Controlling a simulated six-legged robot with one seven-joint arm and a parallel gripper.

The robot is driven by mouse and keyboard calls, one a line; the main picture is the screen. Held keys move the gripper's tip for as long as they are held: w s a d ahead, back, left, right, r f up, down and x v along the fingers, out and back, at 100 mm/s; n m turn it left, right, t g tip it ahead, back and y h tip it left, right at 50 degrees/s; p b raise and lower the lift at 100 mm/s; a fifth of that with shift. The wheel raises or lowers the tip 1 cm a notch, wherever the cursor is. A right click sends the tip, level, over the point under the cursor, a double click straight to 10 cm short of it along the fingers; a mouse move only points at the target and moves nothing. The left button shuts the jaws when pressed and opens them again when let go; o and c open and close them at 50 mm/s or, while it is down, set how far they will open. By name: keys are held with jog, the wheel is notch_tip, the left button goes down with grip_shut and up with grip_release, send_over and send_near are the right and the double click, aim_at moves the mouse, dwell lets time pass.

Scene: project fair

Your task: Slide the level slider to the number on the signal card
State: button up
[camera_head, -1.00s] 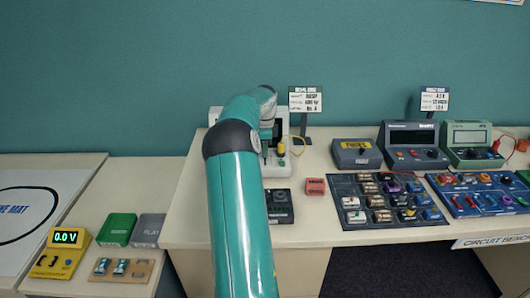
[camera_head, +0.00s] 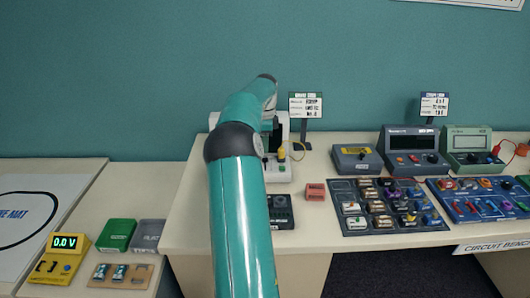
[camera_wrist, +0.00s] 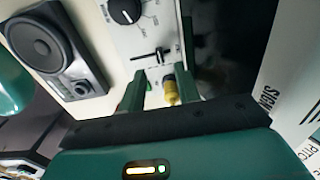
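The white signal device (camera_head: 280,176) stands on the bench behind my arm, partly hidden by it. In the wrist view its white panel (camera_wrist: 128,38) shows a black round knob and the level slider (camera_wrist: 158,55), a small dark handle across a slot. Scale marks beside it are too small to read. My gripper (camera_wrist: 162,74) is open, its two fingers apart just below the slider, with no visible contact. A yellow plug (camera_wrist: 170,92) shows between the fingers. The signal card (camera_head: 306,105) stands behind the device; its number is unreadable. Its edge shows at right in the wrist view (camera_wrist: 292,105).
A black speaker unit (camera_wrist: 60,50) lies left of the panel. A small red block (camera_head: 315,191), a dark component tray (camera_head: 350,225), a grey box (camera_head: 356,158) and meters (camera_head: 410,148) fill the bench to the right. A yellow wire loops beside the device.

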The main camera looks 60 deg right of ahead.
notch_tip(320, 180, up, 8)
jog(key=shift+r, duration=0.25)
jog(key=shift+w, duration=0.1)
dwell(0.4)
jog(key=w+a+r+n+t, duration=0.1)
jog(key=w+a+r+n, duration=0.3)
jog(key=a, duration=0.4)
jog(key=w+a+r+n+t, duration=0.1)
jog(key=w+a+r+n, duration=0.25)
jog(key=a, duration=0.55)
jog(key=w+a+r+n+t, duration=0.1)
jog(key=a+n, duration=0.2)
jog(key=a, duration=0.6)
jog(key=w+a+r+n, duration=0.15)
jog(key=a+n, duration=0.25)
jog(key=a, duration=0.4)
jog(key=s+a+f+n+t, duration=0.15)
jog(key=a+n, duration=0.25)
jog(key=a, duration=0.4)
jog(key=s+a+f+n, duration=0.1)
jog(key=s+a+n, duration=0.25)
jog(key=a, duration=0.55)
jog(key=s+a+f+n+t, duration=0.1)
jog(key=s+a+f+n, duration=0.6)
jog(key=a, duration=0.4)
jog(key=shift+s+a+n, duration=0.25)
jog(key=shift+s+n, duration=0.35)
jog(key=shift+n, duration=0.2)
